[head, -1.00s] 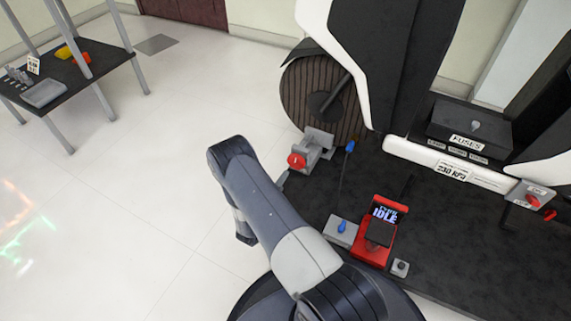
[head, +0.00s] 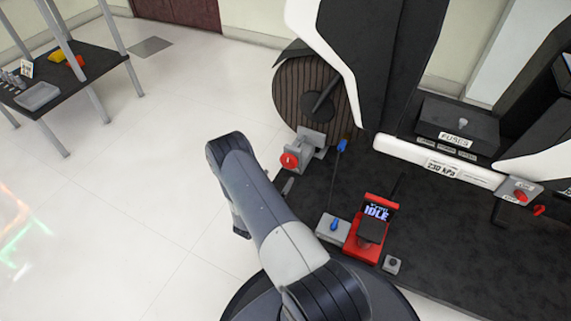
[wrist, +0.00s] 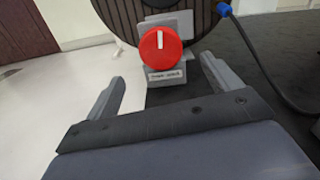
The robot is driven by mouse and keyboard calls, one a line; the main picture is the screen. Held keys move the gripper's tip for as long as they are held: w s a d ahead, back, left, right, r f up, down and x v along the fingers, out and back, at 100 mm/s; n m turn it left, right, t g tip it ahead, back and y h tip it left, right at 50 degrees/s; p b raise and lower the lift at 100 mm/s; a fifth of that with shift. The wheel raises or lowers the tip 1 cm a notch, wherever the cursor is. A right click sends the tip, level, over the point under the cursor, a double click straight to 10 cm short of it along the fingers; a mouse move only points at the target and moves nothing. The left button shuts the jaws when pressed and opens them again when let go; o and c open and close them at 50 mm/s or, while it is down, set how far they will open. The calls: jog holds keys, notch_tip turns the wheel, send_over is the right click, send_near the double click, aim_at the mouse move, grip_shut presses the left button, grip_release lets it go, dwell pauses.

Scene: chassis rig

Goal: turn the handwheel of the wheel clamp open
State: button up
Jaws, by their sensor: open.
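The wheel clamp (head: 312,141) is a grey block standing beside the brown ribbed wheel (head: 300,90). Its red round handwheel (head: 289,160) faces left in the head view. In the wrist view the handwheel (wrist: 160,46) shows face on, with a white upright mark, above a small label (wrist: 167,75) too blurred to read surely. My gripper (wrist: 165,75) is open and empty. Its two fingers point toward the clamp, and the handwheel lies ahead between and beyond the fingertips, apart from them.
A blue-ended cable (head: 342,146) runs right of the clamp. A red unit reading IDLE (head: 370,235) and a grey box with a blue knob (head: 333,226) stand on the black platform (head: 430,240). A side table (head: 80,81) stands far left. Floor left is clear.

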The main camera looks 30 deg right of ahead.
aim_at(287, 163)
jog(key=b+x, duration=0.2)
jog(key=x, duration=0.7)
jog(key=shift+c, duration=0.3)
jog(key=c, duration=0.9)
jog(key=shift+f+b, duration=0.1)
jog(key=shift+b, duration=0.35)
jog(key=shift+c, duration=0.2)
